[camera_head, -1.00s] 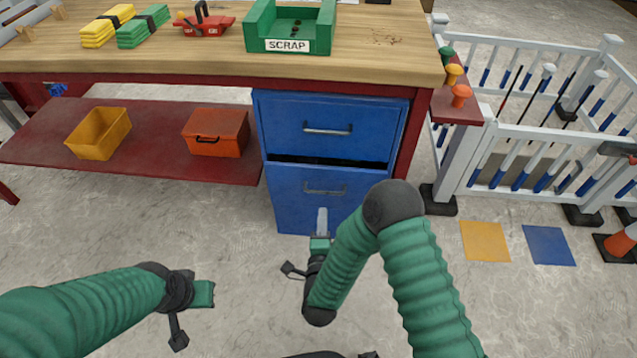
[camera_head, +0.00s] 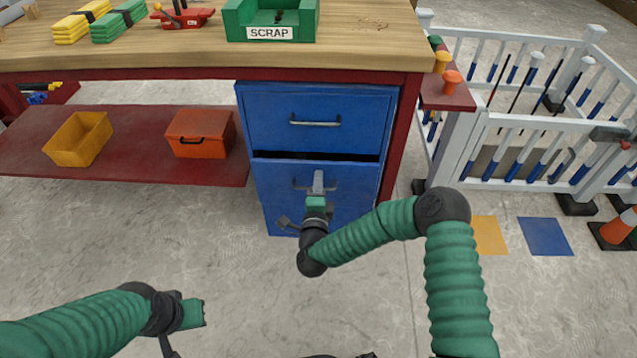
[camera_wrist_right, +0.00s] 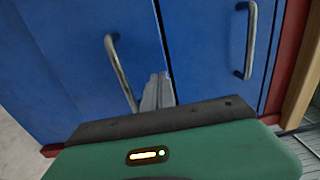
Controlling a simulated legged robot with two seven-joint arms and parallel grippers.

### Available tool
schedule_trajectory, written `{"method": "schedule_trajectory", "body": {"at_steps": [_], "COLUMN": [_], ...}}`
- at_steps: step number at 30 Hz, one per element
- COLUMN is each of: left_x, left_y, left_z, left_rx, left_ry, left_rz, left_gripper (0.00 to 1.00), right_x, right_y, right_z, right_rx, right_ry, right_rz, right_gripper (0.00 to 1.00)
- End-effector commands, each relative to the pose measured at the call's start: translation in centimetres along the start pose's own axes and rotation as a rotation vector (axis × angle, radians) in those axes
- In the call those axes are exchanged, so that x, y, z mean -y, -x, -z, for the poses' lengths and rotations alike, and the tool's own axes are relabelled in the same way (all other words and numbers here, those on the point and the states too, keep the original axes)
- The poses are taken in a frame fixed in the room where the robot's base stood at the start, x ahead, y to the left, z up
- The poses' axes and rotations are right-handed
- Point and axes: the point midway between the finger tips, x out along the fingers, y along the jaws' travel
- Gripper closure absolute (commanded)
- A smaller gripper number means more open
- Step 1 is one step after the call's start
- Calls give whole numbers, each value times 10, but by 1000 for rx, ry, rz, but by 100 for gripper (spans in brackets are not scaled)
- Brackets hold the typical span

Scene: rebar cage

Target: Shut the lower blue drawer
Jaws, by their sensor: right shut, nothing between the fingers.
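The lower blue drawer (camera_head: 347,208) is below the upper blue drawer (camera_head: 345,135) in a cabinet under the workbench. A dark gap shows above its front, which stands slightly out. My right gripper (camera_head: 318,180) is shut and empty, its fingertips in front of the lower drawer's handle. In the right wrist view the shut fingers (camera_wrist_right: 158,90) are beside the lower drawer's metal handle (camera_wrist_right: 118,70), near the seam between drawers; I cannot tell whether they touch the front. My left gripper (camera_head: 192,312) is low at the left, away from the cabinet; its jaw opening is unclear.
A red shelf (camera_head: 130,165) left of the cabinet holds a yellow bin (camera_head: 78,140) and an orange toolbox (camera_head: 200,134). The red table leg (camera_head: 403,138) stands at its right. White fencing (camera_head: 530,135) is farther right. The floor in front is clear.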

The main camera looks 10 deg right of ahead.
Motion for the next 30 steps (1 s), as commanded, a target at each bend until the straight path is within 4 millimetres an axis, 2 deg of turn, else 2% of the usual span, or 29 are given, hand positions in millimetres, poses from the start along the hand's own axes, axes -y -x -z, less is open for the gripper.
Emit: {"method": "schedule_trajectory", "body": {"at_steps": [1,5,15,24,30], "left_x": [0,0,0,0,0], "left_y": [-8,-11,-10,-11,-11], "left_z": [-2,-2,-2,-3,-3], "left_rx": [0,0,-1,0,0], "left_ry": [0,0,0,0,0], "left_rz": [0,0,0,0,0], "left_gripper": [100,100,100,100,100], "right_x": [-4,-2,0,0,1], "right_y": [-6,-15,-17,-60,-66], "right_z": [1,0,0,-1,0], "right_rx": [-2,0,0,-1,0], "right_ry": [0,1,1,0,0], "right_rz": [1,-1,-1,0,2], "right_gripper": [100,100,100,100,100]}}
